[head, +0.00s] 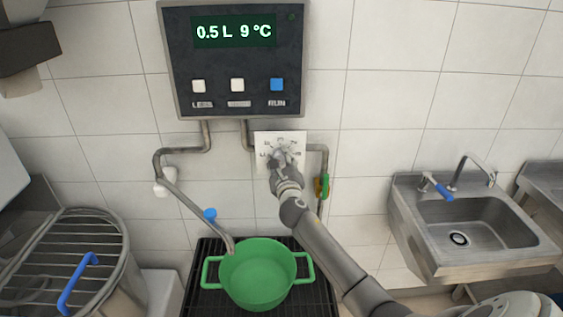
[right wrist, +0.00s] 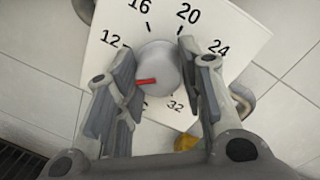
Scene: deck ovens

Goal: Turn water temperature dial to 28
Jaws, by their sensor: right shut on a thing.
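The water temperature dial (right wrist: 160,62) is a round pale knob on a white plate (head: 265,140) with numbers, on the tiled wall below the display. In the right wrist view its red mark points left and a little down, below the 12. The numbers 12, 16, 20, 24 and 32 can be read; others are hidden behind my fingers. The display (head: 235,32) reads 0.5 L and 9 °C. My right gripper (right wrist: 157,72) is shut on the dial, one finger on each side; it also shows in the head view (head: 283,160). My left gripper is not in view.
A green pot (head: 262,272) stands on a black grate under the spout pipe. Pipes run beside the dial, with a green and yellow valve (head: 322,187) to its right.

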